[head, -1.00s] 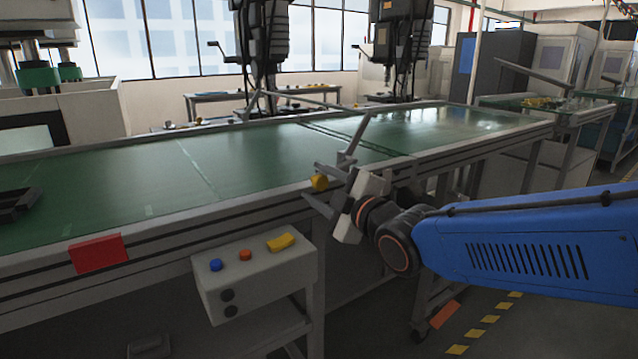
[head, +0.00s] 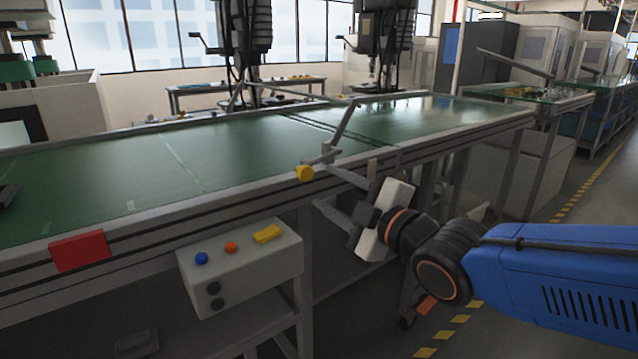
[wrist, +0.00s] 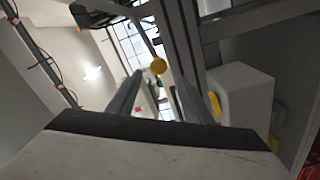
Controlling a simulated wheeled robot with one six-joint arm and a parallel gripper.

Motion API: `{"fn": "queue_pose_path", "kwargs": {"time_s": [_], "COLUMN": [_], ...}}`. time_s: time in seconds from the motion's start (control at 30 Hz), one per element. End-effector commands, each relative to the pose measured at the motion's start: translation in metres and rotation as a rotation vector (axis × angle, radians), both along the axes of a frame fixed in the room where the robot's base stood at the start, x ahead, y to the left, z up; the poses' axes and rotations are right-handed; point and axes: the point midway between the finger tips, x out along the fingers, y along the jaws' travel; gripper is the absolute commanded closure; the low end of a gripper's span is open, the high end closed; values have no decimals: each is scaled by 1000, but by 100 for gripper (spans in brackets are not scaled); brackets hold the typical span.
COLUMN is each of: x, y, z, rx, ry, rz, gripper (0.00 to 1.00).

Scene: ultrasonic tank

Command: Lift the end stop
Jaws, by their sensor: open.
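The end stop is a grey bar (head: 342,122) on the near rail of the green conveyor. The exact gap to the knob is hard to judge.
A grey control box (head: 240,268) with coloured buttons hangs below the rail, left of my gripper. A red plate (head: 79,250) is on the rail farther left. The green belt (head: 235,150) is clear near the stop. Floor to the right is open.

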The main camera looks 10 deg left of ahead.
Motion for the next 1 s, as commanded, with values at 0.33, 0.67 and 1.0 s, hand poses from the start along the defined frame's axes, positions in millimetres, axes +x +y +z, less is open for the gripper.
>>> {"fn": "queue_pose_path", "kwargs": {"time_s": [0.33, 0.67, 1.0], "x": [-33, -49, -50], "y": [-38, -57, -59], "z": [0, 0, -1], "rx": [0, 0, -1], "ry": [-2, 0, 1], "rz": [0, -1, 0], "gripper": [54, 54, 54]}}
